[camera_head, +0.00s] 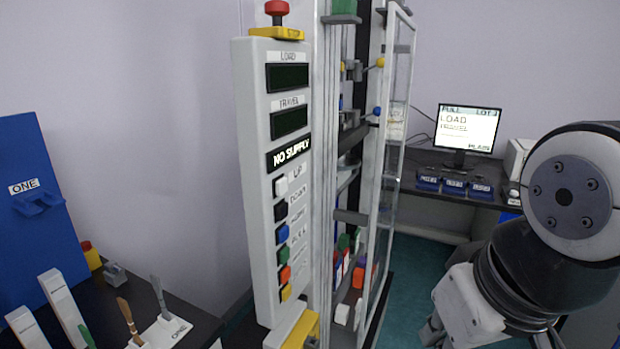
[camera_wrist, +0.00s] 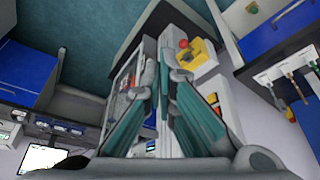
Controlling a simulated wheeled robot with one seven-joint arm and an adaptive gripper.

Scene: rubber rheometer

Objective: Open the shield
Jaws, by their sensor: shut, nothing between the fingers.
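The shield (camera_head: 399,125) is a tall clear panel in a pale frame on the right side of the testing machine in the head view. It stands at an angle to the machine, with dark fittings and coloured knobs beside its left edge. I cannot tell how far it stands open. My gripper (camera_wrist: 164,62) shows in the wrist view with its teal-padded fingers shut and nothing held. The machine lies beyond the fingers there. In the head view my arm is at the lower right, apart from the shield, and the fingertips are mostly out of sight.
The control panel (camera_head: 275,170) with a red knob (camera_head: 277,10) stands left of the shield and reads "NO SUPPLY". A monitor (camera_head: 467,130) and blue bins (camera_head: 455,185) are on the desk behind. A blue board (camera_head: 35,215) and tools are at left. Teal floor shows between.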

